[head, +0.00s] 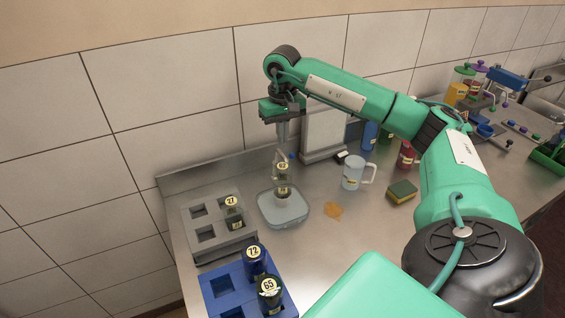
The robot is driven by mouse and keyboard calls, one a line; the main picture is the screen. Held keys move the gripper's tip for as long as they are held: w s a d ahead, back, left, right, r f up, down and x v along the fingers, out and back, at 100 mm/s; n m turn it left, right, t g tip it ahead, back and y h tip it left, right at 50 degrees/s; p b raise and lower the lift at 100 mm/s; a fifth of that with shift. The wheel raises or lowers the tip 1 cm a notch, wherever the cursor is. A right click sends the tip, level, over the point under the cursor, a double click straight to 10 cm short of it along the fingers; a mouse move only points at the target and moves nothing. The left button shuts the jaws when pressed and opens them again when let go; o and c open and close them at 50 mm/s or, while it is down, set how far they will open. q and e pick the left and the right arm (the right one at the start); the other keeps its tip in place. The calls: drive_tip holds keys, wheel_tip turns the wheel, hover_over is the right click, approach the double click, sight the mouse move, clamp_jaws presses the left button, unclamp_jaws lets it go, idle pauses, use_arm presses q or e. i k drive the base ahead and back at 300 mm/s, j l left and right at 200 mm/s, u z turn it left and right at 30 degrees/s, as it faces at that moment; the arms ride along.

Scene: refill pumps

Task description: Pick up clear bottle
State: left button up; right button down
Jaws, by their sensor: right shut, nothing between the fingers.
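A clear bottle (282,182) with a pale yellow label stands upright in the middle of a shallow translucent dish (302,216) on the steel counter. My right gripper (282,148) points straight down just above the bottle's top. Its fingers are shut and hold nothing. I cannot tell whether the fingertips touch the bottle's top. My left gripper is not in view.
A grey rack (203,214) with bottle 27 (233,203) stands left. A blue rack (222,291) with bottles 72 (255,258) and 65 (269,290) is nearer. A clear mug (352,172), orange spill (333,211) and sponge (401,193) lie right of the dish.

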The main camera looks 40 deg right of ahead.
sight(282, 184)
drive_tip(key=z, duration=1.35)
